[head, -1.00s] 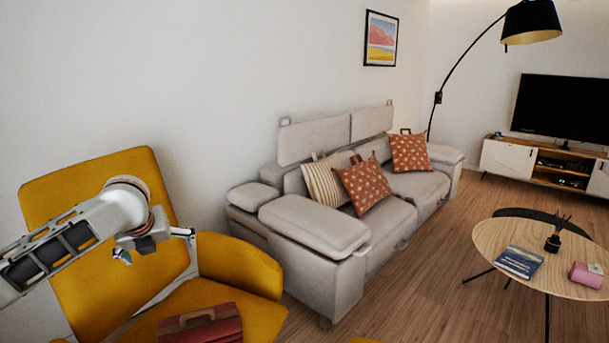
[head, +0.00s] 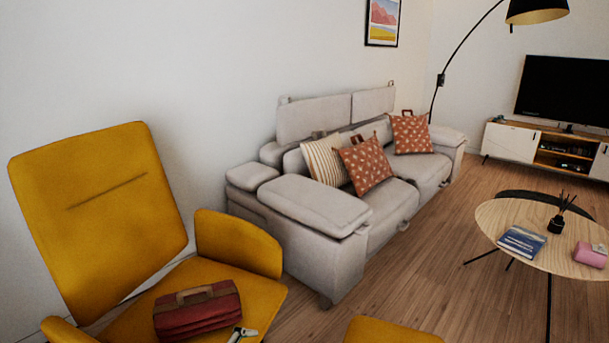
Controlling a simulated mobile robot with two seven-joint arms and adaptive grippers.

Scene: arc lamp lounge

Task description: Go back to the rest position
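My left arm no longer spans the head view. A small pale grey and dark piece (head: 242,334) shows at the bottom edge, in front of the yellow armchair's seat. It looks like a fingertip of my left gripper, but the rest is cut off by the frame. I cannot tell whether that gripper is open or shut, or whether it holds anything. My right gripper is not in view. A dark red bag (head: 198,312) with a brown handle lies on the seat of the yellow armchair (head: 100,215), just left of the pale piece.
A grey sofa (head: 310,205) with several cushions stands along the wall. A yellow piece of furniture (head: 390,332) shows at the bottom. A round wooden table (head: 500,213) with a blue book (head: 522,240) and pink box (head: 590,255) is at right. Wood floor (head: 425,275) lies clear between.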

